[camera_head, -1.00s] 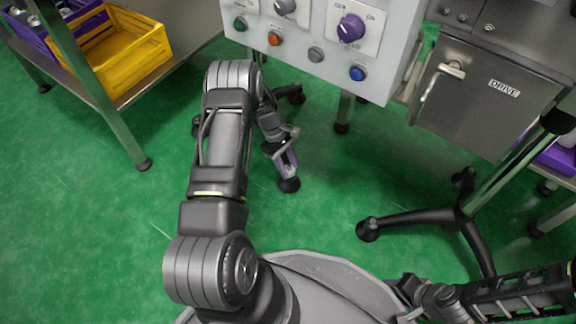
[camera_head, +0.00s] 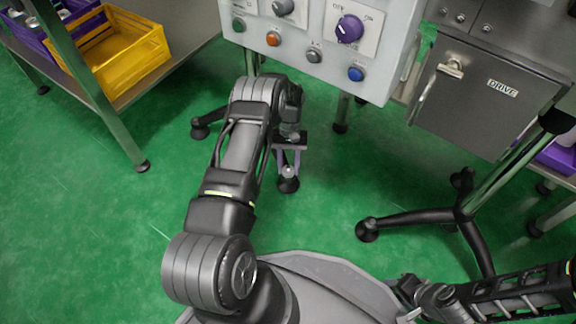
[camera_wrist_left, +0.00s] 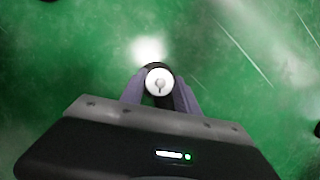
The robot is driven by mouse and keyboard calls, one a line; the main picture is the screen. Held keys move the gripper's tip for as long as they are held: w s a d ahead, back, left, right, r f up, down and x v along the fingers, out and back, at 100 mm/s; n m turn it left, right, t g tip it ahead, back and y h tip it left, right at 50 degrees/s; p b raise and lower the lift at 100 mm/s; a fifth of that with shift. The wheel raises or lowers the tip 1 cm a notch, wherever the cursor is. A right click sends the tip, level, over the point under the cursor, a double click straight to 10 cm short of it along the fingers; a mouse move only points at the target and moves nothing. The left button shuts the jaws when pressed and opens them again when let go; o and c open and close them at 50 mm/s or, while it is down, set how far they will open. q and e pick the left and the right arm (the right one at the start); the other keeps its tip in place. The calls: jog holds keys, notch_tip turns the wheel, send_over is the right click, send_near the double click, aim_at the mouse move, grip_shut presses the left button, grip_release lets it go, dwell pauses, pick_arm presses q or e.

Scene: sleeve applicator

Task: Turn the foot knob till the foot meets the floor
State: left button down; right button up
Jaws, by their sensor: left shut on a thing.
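The foot shows in the head view as a black round pad (camera_head: 288,185) low over the green floor. A pale, round knob top (camera_wrist_left: 159,81) shows in the left wrist view, with a dark ring around it. My left gripper (camera_head: 288,168) points down at the foot, its purple fingers on both sides of the knob. In the left wrist view the fingers (camera_wrist_left: 158,92) are shut on the knob. I cannot tell whether the pad touches the floor. My right gripper (camera_head: 408,290) is at the lower right, small and partly hidden.
The control panel (camera_head: 318,75) with knobs and buttons hangs above my left gripper. A black-legged stand (camera_head: 420,217) is at the right, near a grey drive box (camera_head: 490,95). A shelf with a yellow crate (camera_head: 120,55) is at the left. Green floor is free between them.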

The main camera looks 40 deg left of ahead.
pick_arm(q)
jog(key=shift+m, duration=0.8)
jog(key=shift+y, duration=0.3)
jog(key=c, duration=0.9)
grip_release()
